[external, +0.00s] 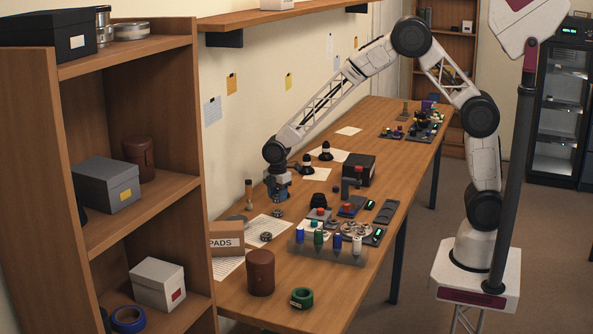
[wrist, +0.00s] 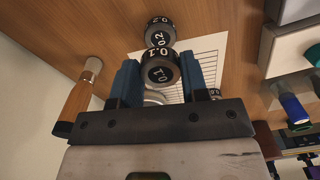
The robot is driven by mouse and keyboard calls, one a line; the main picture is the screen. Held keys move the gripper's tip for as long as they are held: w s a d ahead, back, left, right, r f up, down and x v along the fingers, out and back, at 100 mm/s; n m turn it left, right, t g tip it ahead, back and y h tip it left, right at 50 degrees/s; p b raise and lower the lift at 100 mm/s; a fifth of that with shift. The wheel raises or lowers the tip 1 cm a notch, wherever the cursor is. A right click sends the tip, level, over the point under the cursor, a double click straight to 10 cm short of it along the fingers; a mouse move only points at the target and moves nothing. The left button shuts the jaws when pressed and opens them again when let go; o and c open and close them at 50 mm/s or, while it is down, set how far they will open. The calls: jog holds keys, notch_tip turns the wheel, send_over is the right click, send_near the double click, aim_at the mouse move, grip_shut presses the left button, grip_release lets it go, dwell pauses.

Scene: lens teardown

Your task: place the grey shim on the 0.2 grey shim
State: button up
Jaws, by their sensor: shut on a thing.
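My gripper (wrist: 159,78) is shut on a small grey shim (wrist: 161,73) with a dark face marked 0.1, held between the blue fingers. The 0.2 grey shim (wrist: 160,33) lies just beyond it in the wrist view, and their outlines meet. I cannot tell whether they touch. In the external view my gripper (external: 277,187) is low over the left part of the bench, and the held shim is too small to make out there. A pale round part (wrist: 154,97) shows partly hidden below the held shim.
A wooden-handled brush (wrist: 77,98) stands left of my gripper. A printed sheet (wrist: 208,50) lies under the parts. A PADS box (external: 226,240), brown canister (external: 260,272) and rack of coloured bottles (external: 328,245) stand nearer the camera. The bench's front right is mostly clear.

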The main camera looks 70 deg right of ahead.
aim_at(278, 210)
jog(key=shift+f, duration=1.9)
jog(key=o, duration=0.9)
jog(key=shift+f, duration=0.1)
notch_tip(278, 210, up, 12)
jog(key=shift+r, duration=0.15)
jog(key=shift+s, duration=0.1)
